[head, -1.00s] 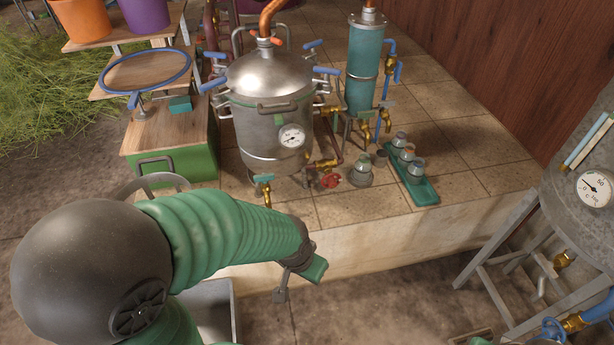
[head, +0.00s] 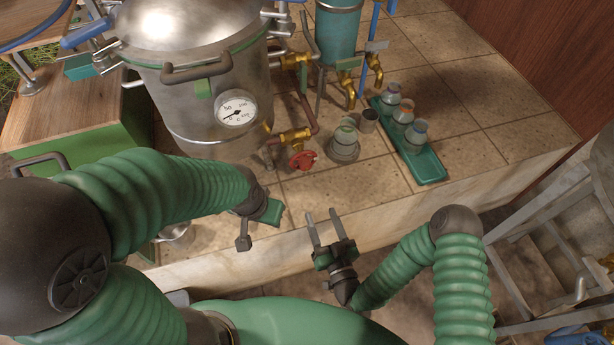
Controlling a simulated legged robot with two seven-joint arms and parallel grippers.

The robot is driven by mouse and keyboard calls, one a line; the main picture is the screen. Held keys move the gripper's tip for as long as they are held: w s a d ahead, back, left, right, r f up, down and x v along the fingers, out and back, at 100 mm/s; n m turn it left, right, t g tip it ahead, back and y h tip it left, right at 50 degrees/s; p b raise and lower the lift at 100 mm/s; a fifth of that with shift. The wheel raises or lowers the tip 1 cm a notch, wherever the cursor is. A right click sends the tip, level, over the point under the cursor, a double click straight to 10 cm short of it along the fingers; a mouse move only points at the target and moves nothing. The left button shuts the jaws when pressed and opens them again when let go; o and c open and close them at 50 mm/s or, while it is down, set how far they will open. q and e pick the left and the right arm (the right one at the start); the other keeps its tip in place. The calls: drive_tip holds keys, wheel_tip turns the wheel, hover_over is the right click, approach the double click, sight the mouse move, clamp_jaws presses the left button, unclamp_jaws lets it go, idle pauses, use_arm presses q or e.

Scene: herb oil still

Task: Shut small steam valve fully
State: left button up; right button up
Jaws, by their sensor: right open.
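The small steam valve's red handwheel (head: 303,160) sits low at the front right of the steel still (head: 190,100), joined to a brass fitting and pipe. My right gripper (head: 323,218) is open and empty, its two fingers pointing up the picture toward the platform edge. It is apart from the red wheel and appears below it in the picture. My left gripper (head: 257,230) hangs left of the right one, below the still, touching nothing visible. Its fingers are seen edge-on, so its opening is unclear.
A dial gauge (head: 237,111) is on the still. A capped jar (head: 344,144) and a small cup (head: 368,120) stand right of the valve. A green tray (head: 425,164) holds several jars. Brass taps (head: 348,92) hang behind. Bare tiles lie before the valve.

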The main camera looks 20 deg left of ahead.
drive_tip(key=b, duration=0.1)
approach(306, 170)
drive_tip(key=shift+w+d+r, duration=0.15)
drive_tip(key=shift+w+r, duration=0.05)
drive_tip(key=shift+w, duration=0.2)
drive_tip(key=x, duration=0.2)
drive_tip(key=b+x, duration=0.1)
drive_tip(key=x, duration=0.4)
drive_tip(key=shift+a+f+b, duration=0.15)
drive_tip(key=shift+a+b, duration=0.2)
drive_tip(key=shift+a, duration=0.25)
drive_tip(key=shift+w+a, duration=0.15)
drive_tip(key=shift+w, duration=0.15)
drive_tip(key=shift+w+d, duration=0.1)
drive_tip(key=shift+d, duration=0.15)
drive_tip(key=shift+a, duration=0.15)
drive_tip(key=c, duration=0.9)
use_arm(q)
drive_tip(key=shift+s+d+f, duration=0.15)
drive_tip(key=shift+d+f, duration=0.15)
drive_tip(key=shift+f, duration=0.25)
drive_tip(key=shift+s+d+f, duration=0.15)
drive_tip(key=shift+d+f, duration=0.1)
drive_tip(key=shift+f, duration=0.3)
use_arm(e)
clamp_jaws()
